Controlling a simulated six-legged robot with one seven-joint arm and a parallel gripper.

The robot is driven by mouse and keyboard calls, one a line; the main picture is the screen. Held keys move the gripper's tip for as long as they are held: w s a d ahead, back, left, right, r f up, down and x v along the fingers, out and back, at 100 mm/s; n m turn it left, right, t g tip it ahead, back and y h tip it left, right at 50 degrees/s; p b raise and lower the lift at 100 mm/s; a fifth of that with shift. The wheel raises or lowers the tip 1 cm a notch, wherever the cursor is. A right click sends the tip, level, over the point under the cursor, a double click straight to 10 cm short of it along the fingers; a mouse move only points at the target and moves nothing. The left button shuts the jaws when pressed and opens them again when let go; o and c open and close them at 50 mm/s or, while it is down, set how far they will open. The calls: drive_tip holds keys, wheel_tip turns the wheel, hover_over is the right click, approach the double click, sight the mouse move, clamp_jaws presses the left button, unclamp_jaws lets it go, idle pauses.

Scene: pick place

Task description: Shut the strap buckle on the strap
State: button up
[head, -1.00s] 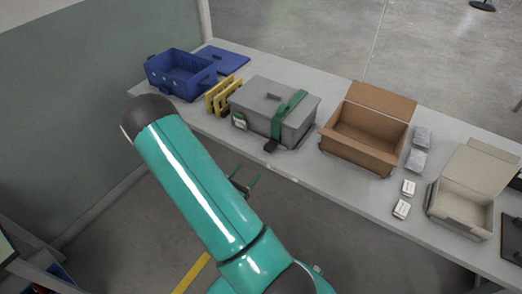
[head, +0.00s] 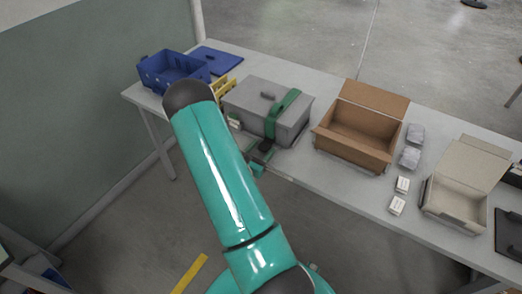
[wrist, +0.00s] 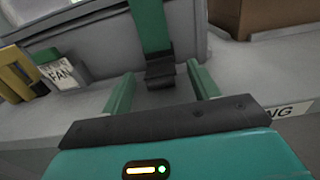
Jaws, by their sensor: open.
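A green strap (head: 285,103) runs over the lid of a grey case (head: 247,100) on the table and down its front. It also shows in the wrist view (wrist: 150,25). The black strap buckle (wrist: 160,72) hangs at the strap's lower end, by the table's front edge. It shows in the head view (head: 265,146) too. My gripper (wrist: 164,87) is open, its two green fingers on either side of the buckle and a little short of it. I cannot tell whether the fingers touch anything. My arm hides part of the gripper in the head view.
A blue crate (head: 172,70) and yellow frames (head: 225,88) stand left of the case. An open cardboard box (head: 352,132) stands to its right, followed by small packets and a beige box (head: 455,190). A label reading "FAN" (wrist: 61,75) is near the left finger.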

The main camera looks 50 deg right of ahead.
sight(263, 147)
drive_tip(key=c, duration=0.9)
drive_tip(key=shift+c, duration=0.2)
drive_tip(key=shift+r+y, duration=0.2)
drive_tip(key=shift+y, duration=0.1)
drive_tip(key=shift+r+y, duration=0.45)
drive_tip(key=shift+y, duration=0.35)
drive_tip(key=y, duration=0.1)
drive_tip(key=r+y, duration=0.1)
drive_tip(key=shift+d+r+y, duration=0.15)
drive_tip(key=shift+d+y, duration=0.15)
drive_tip(key=shift+d, duration=0.05)
drive_tip(key=shift+d+r+g+y, duration=0.25)
drive_tip(key=shift+r+g+y, duration=0.1)
drive_tip(key=shift+y, duration=0.55)
drive_tip(key=shift+w+d+r+y, duration=0.1)
drive_tip(key=shift+d+r+y, duration=0.15)
drive_tip(key=shift+y, duration=0.5)
drive_tip(key=shift+d+r+y, duration=0.1)
drive_tip(key=shift+d+y, duration=0.15)
drive_tip(key=shift+y, duration=0.5)
drive_tip(key=shift+d+y, duration=0.1)
drive_tip(key=shift+y, duration=0.2)
